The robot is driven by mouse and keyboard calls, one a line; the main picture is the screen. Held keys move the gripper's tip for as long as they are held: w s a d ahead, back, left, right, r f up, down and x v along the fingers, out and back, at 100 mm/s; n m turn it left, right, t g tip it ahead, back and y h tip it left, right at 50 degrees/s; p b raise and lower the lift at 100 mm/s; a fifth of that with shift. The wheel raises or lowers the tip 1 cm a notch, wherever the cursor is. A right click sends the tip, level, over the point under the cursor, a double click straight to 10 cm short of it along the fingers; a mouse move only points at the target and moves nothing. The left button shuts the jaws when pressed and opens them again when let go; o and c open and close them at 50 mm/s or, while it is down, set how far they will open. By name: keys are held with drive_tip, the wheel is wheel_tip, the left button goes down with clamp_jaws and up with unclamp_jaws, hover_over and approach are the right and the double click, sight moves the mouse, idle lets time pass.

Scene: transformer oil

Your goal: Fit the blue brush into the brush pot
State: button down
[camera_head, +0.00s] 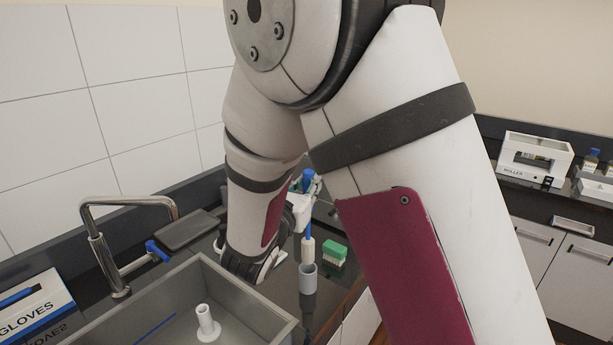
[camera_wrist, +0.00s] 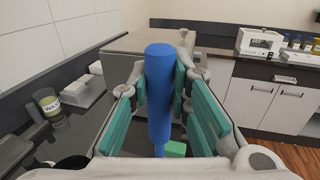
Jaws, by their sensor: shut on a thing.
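The blue brush (camera_head: 308,229) hangs about upright from my gripper (camera_head: 304,200), with its pale bristle end down. In the wrist view its thick blue handle (camera_wrist: 159,95) stands between the teal finger pads of my gripper (camera_wrist: 161,82), which is shut on it. The grey brush pot (camera_head: 308,282) stands on the dark counter right below the bristles. The bristle end shows at or just above the pot's rim; I cannot tell whether it is inside. The pot is not clearly visible in the wrist view.
A green-topped rack (camera_head: 334,252) stands close to the pot's right. The sink (camera_head: 190,270) with a white stand (camera_head: 207,323) lies to the left, beside the faucet (camera_head: 110,250). A white roller device (camera_head: 536,158) is on the far right counter.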

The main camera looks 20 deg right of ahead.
drive_tip(key=shift+f, duration=0.55)
drive_tip(key=b, duration=0.4)
hover_over(308, 239)
drive_tip(key=shift+w+f, duration=0.2)
drive_tip(key=shift+f, duration=3.85)
idle(0.7)
drive_tip(key=c, duration=1.4)
unclamp_jaws()
drive_tip(key=v, duration=1.2)
